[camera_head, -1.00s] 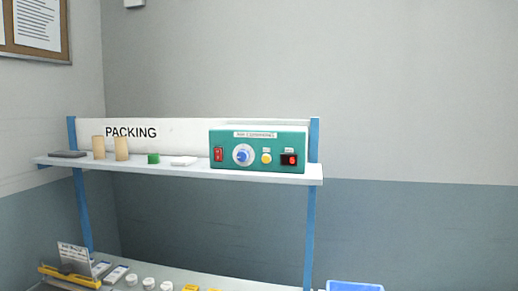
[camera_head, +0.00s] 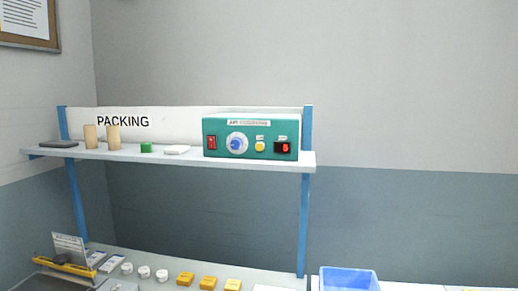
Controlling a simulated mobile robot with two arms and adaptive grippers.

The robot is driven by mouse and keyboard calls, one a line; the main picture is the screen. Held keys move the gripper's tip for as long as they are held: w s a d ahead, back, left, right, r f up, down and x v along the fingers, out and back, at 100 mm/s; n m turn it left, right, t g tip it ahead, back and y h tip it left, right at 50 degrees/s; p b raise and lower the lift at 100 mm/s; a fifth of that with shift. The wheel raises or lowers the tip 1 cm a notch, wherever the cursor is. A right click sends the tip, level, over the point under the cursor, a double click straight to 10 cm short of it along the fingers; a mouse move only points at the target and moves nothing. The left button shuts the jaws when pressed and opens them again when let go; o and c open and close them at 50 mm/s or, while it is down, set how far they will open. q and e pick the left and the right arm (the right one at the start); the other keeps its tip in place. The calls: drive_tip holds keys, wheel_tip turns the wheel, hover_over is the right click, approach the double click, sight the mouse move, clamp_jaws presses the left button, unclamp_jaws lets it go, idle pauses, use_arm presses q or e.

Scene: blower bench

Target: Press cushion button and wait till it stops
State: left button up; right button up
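A green air-cushion machine (camera_head: 251,137) stands at the right end of the upper shelf. Its front carries a red rocker switch (camera_head: 212,142), a blue-and-white dial (camera_head: 237,143), a round yellow button (camera_head: 260,146) and a small dark display (camera_head: 283,147) with a red digit. The small labels above the button and the display are too small to read, so I cannot tell which control is named cushion. Neither of my grippers shows in the head view.
The shelf (camera_head: 190,158) also holds cardboard-coloured cylinders (camera_head: 113,137), a green block (camera_head: 146,148) and a white pad (camera_head: 177,150). Below, the bench has white round pieces (camera_head: 144,272), yellow blocks (camera_head: 208,282) and a blue bin (camera_head: 349,279) at the right.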

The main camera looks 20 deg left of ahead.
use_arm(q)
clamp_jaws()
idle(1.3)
